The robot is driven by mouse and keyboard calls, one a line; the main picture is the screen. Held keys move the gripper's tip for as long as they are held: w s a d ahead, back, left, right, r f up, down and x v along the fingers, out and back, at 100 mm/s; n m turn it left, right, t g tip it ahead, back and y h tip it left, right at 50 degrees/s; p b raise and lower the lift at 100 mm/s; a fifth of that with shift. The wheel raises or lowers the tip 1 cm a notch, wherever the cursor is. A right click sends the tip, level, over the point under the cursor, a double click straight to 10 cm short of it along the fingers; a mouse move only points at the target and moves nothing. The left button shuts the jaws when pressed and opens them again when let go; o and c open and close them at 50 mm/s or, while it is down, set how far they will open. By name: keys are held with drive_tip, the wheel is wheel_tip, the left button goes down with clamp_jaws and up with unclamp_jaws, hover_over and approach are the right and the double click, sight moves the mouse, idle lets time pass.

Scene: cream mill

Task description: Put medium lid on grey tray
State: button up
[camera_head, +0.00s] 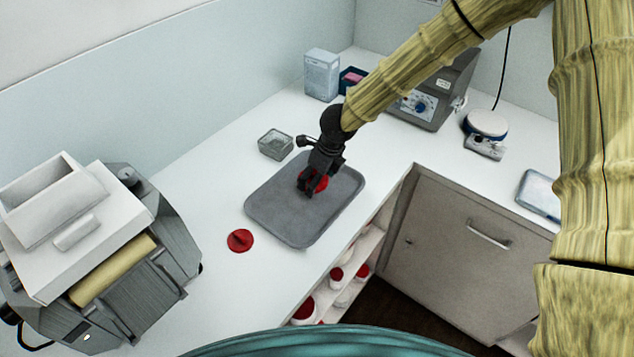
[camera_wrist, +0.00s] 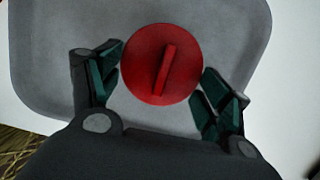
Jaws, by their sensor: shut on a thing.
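My gripper (camera_head: 309,187) is over the grey tray (camera_head: 279,216), shut on a red round lid (camera_head: 320,184). In the wrist view the lid (camera_wrist: 143,50) sits between the two fingers of the gripper (camera_wrist: 162,68), with its raised bar handle facing the camera. The tray (camera_wrist: 50,65) lies beneath it, and I cannot tell whether the lid touches it. In the head view the fingers partly hide the lid. Another red lid (camera_head: 240,241) lies on the white counter, left of the tray's near end. I cannot tell for certain which lid is the medium one.
A small clear dish (camera_head: 275,144) stands just behind the tray. A roller machine (camera_head: 110,250) stands at the left. A white box (camera_head: 321,75), a blue bin (camera_head: 350,79) and a grey device (camera_head: 430,95) stand at the back. Shelves below hold red-lidded jars (camera_head: 336,275).

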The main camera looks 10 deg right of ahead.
drive_tip(key=shift+s+f+p, duration=0.1)
drive_tip(key=shift+f+p, duration=0.3)
drive_tip(key=shift+f, duration=1.15)
drive_tip(key=shift+f, duration=0.2)
drive_tip(key=o, duration=0.8)
drive_tip(key=shift+r, duration=0.1)
drive_tip(key=b+v, duration=0.2)
drive_tip(key=v, duration=1)
drive_tip(key=shift+a+r, duration=0.1)
